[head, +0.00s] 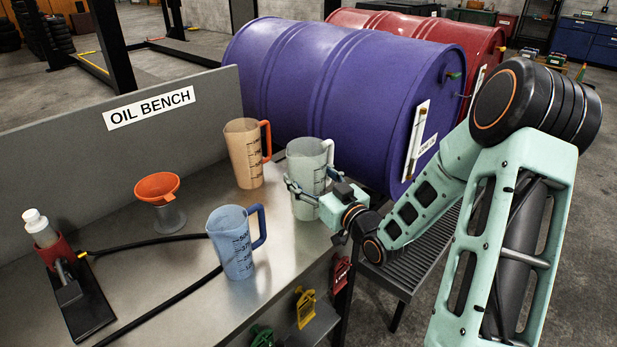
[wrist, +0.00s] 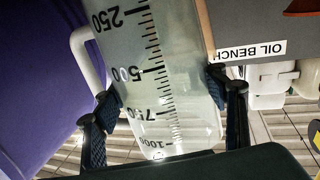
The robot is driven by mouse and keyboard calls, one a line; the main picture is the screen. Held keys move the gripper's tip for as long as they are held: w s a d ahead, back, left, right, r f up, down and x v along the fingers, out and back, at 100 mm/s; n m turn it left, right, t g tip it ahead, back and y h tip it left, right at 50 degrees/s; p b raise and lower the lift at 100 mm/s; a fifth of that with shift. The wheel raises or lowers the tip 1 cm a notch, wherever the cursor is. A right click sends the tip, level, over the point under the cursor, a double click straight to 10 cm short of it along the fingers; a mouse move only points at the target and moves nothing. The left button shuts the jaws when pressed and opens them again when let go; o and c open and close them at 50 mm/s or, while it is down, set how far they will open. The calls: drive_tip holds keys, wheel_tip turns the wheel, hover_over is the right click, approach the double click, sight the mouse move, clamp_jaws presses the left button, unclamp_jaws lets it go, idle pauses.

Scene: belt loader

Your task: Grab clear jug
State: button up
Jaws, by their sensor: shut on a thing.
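The clear jug (head: 308,170) is a pale see-through measuring jug with dark graduation marks at the right edge of the metal oil bench. My gripper (head: 312,193) is closed around its body from the right. In the wrist view the jug (wrist: 165,75) fills the middle, with a finger of my gripper (wrist: 165,110) on each side of it. Its white handle (wrist: 85,50) shows at the left there. The jug looks upright in the head view. I cannot tell whether its base touches the bench.
An orange-handled jug (head: 244,155) and a blue jug (head: 233,250) stand close by on the bench (head: 190,275). An orange funnel (head: 158,187) and a black hose (head: 165,240) are farther left. A purple drum (head: 330,95) lies behind, and a grated stand (head: 415,255) is right.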

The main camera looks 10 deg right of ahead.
drive_tip(key=s+r+p, duration=0.7)
drive_tip(key=r+p, duration=0.1)
drive_tip(key=r, duration=0.1)
drive_tip(key=shift+s+d, duration=0.2)
